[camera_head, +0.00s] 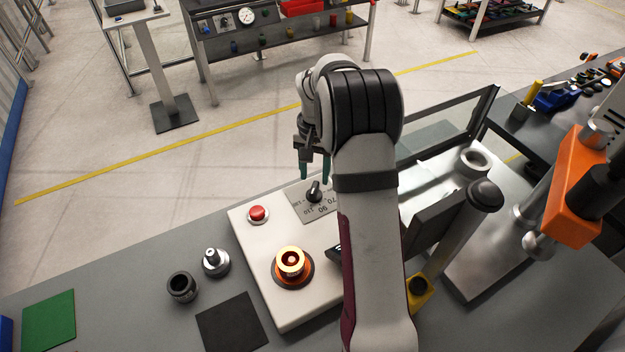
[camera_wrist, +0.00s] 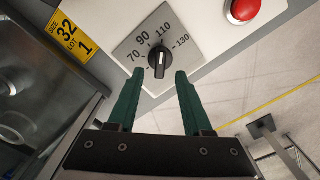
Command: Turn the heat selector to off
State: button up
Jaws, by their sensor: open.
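The heat selector (camera_wrist: 159,59) is a black knob with a white pointer line on a grey dial plate (camera_wrist: 132,48). The plate carries the marks 70, 90, 110 and 130; no off mark can be made out. In the head view the knob (camera_head: 314,190) stands on the white drive unit (camera_head: 255,238). My gripper (camera_wrist: 158,80) is open, with its green fingers on either side of the space just in front of the knob. In the head view my gripper (camera_head: 315,176) is above the knob, and my arm hides part of the unit.
A red button (camera_head: 258,213) sits left of the dial. A copper-coloured ring fitting (camera_head: 290,262) stands on the unit. A dark cup (camera_head: 182,287) and a metal peg part (camera_head: 215,262) stand on the bench to the left. A glass-panelled frame (camera_head: 450,125) rises at right.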

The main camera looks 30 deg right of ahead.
aim_at(314, 187)
notch_tip(314, 187, down, 4)
jog(key=shift+f, duration=0.1)
jog(key=shift+c, duration=0.3)
grip_shut()
